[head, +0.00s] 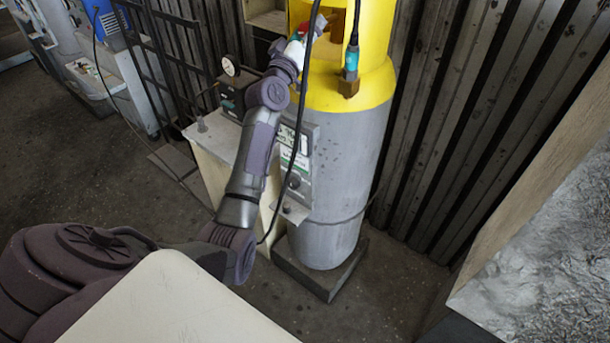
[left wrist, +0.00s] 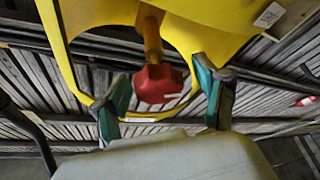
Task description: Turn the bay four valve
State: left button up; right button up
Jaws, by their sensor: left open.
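A red valve knob (left wrist: 158,84) on an orange-brown stem shows in the left wrist view, under the yellow collar (left wrist: 105,15). My left gripper (left wrist: 160,95) is open, with one green-padded finger on each side of the knob. Gaps show between the pads and the knob, so it is not gripped. In the head view my left arm reaches up to the top of a grey cylinder (head: 345,165) with a yellow top (head: 372,50). There the left gripper (head: 312,30) is small and partly hidden by a black cable. I cannot read a bay number. My right gripper is not in view.
A corrugated wall (head: 440,110) is close behind. Open floor (head: 80,160) lies to the left.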

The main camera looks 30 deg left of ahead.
pick_arm(q)
jog(key=m+h+b, duration=0.2)
jog(key=m+b, duration=0.2)
jog(key=m+h+b, duration=0.2)
jog(key=m+b, duration=0.3)
jog(key=m+h+b, duration=0.3)
jog(key=m+b, duration=0.1)
jog(key=b, duration=0.1)
jog(key=shift+f+m+t, duration=0.25)
jog(key=shift+m+t, duration=0.05)
jog(key=shift+t, duration=0.1)
jog(key=b+v, duration=0.5)
jog(key=v, duration=0.9)
jog(key=d+f+g, duration=0.3)
jog(key=d+f, duration=0.1)
jog(key=f, duration=0.8)
jog(key=d+f+g, duration=0.4)
jog(key=d+f, duration=0.1)
jog(key=f, duration=0.7)
jog(key=shift+w+d+p, duration=0.3)
jog(key=shift+w+p, duration=0.05)
jog(key=shift+p, duration=0.1)
jog(key=shift+f, duration=0.15)
